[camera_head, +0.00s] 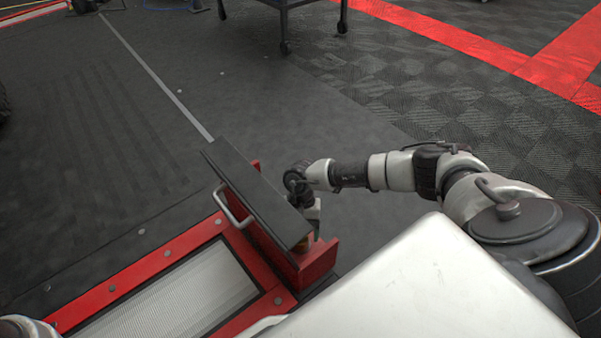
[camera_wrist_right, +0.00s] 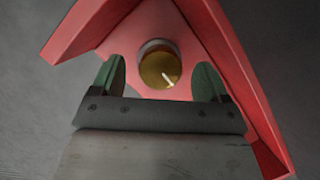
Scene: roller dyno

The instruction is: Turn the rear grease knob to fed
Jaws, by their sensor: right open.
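The grease knob (camera_wrist_right: 158,69) is a round brass dial with a white pointer mark on its face, angled toward the lower right in the right wrist view. It sits on a red bracket (camera_wrist_right: 215,45). My right gripper (camera_wrist_right: 160,80) is open, its two green fingers on either side of the knob; I cannot tell whether they touch it. My left gripper is out of view.
A black cover plate (camera_head: 255,195) tops the red housing, with a metal handle (camera_head: 232,208) on its left. A red-framed ribbed panel (camera_head: 185,300) lies at lower left. A wheeled cart (camera_head: 285,20) stands at the back. The dark floor between is clear.

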